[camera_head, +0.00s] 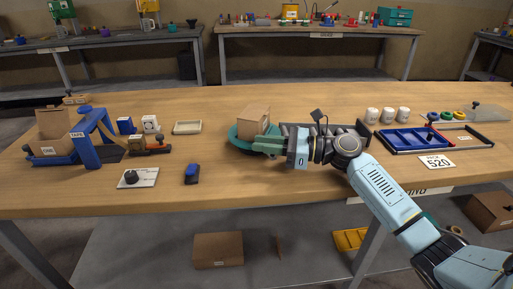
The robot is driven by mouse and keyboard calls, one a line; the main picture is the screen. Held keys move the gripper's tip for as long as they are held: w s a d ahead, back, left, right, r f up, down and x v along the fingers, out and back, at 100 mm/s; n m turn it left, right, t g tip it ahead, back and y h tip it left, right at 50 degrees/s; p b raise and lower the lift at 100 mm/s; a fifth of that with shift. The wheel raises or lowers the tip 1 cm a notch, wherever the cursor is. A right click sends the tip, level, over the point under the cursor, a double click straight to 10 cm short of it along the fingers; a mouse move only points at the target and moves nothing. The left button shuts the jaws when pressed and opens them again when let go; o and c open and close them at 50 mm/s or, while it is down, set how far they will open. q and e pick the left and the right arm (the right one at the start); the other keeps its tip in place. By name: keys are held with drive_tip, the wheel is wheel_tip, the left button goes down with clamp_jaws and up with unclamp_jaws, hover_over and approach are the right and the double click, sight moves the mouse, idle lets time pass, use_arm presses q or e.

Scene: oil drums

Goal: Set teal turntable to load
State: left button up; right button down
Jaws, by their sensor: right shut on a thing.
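The teal turntable (237,141) is a round disc on the wooden table, near the middle. A brown cardboard box (253,120) stands on it. My right gripper (262,147) reaches in from the right and is shut at the front right rim of the turntable. Its fingers look much the same green as the disc, so the exact contact is hard to see. Part of the turntable is hidden behind the gripper and the box. Any load mark on it is too small to read. My left gripper is not in view.
A blue tape frame (87,144) with a box stands at the left. A pale tray (187,127) lies left of the turntable. Three white cups (388,115) and a blue divided tray (404,139) are at the right. The front middle of the table (260,190) is clear.

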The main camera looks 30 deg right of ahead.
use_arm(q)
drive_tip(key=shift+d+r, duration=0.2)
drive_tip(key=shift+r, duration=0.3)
use_arm(e)
drive_tip(key=shift+d+n+g+y, duration=0.25)
drive_tip(key=shift+n+g+y, duration=0.05)
drive_tip(key=shift+g, duration=0.1)
drive_tip(key=c, duration=1.5)
unclamp_jaws()
drive_tip(key=shift+c, duration=0.2)
